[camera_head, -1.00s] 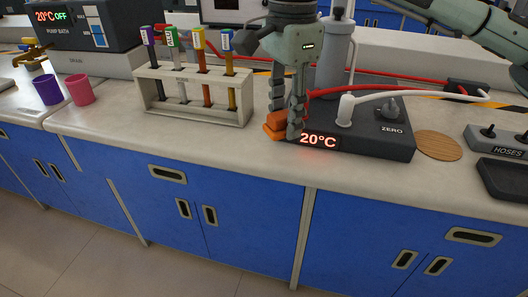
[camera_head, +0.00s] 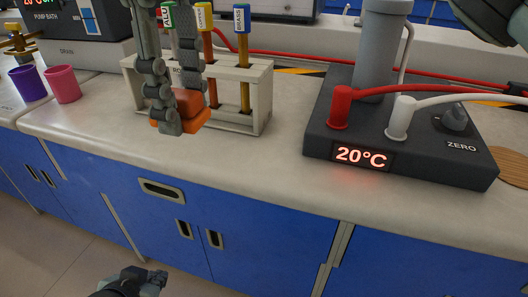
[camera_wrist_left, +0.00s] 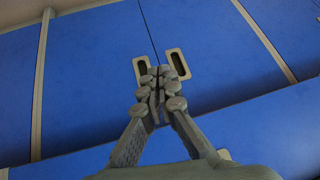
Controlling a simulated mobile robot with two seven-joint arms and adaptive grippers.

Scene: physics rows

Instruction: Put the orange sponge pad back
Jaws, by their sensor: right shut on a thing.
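The orange sponge pad (camera_head: 192,105) is between the fingers of my right gripper (camera_head: 176,104), which is shut on it. It is in front of the pale tube rack (camera_head: 238,120) in the head view; the fingers hide part of the pad and of the rack. I cannot tell whether the pad touches the bench. My left gripper (camera_head: 150,280) is low in front of the blue cabinets. In the left wrist view its fingers (camera_wrist_left: 160,88) are together with nothing between them.
A dark device (camera_head: 400,150) reading 20°C, with red and white hoses, stands right of the rack. A purple cup (camera_head: 28,82) and a pink cup (camera_head: 63,84) stand at the left. The bench front (camera_head: 250,165) between rack and device is clear.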

